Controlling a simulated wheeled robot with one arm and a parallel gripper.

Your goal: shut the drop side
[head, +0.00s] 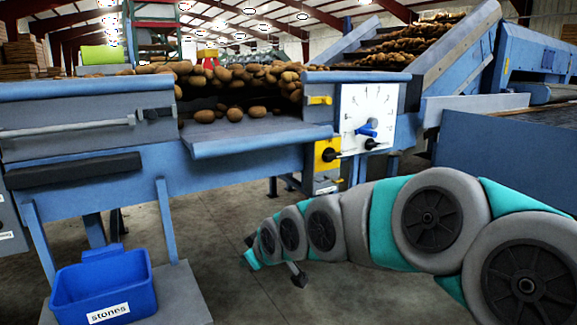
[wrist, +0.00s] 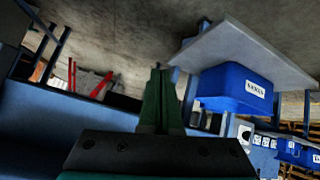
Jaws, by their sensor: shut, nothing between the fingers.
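The drop side (head: 255,138) is a blue panel in the front wall of the potato table. It hangs folded outward and down, leaving a gap between the raised side wall (head: 60,90) on the left and the dial panel (head: 368,115) on the right. Potatoes (head: 235,113) lie behind the gap. My gripper (head: 252,259) is low in front of the machine, below and apart from the drop side. In the wrist view its green fingers (wrist: 159,75) are together and empty. The drop side cannot be made out clearly in the wrist view.
A blue stones bin (head: 103,290) stands on a grey platform (head: 183,292) at lower left; it also shows in the wrist view (wrist: 236,88). Blue legs (head: 167,220) support the machine. Bare concrete floor (head: 225,240) surrounds my gripper. An inclined conveyor (head: 440,80) rises at right.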

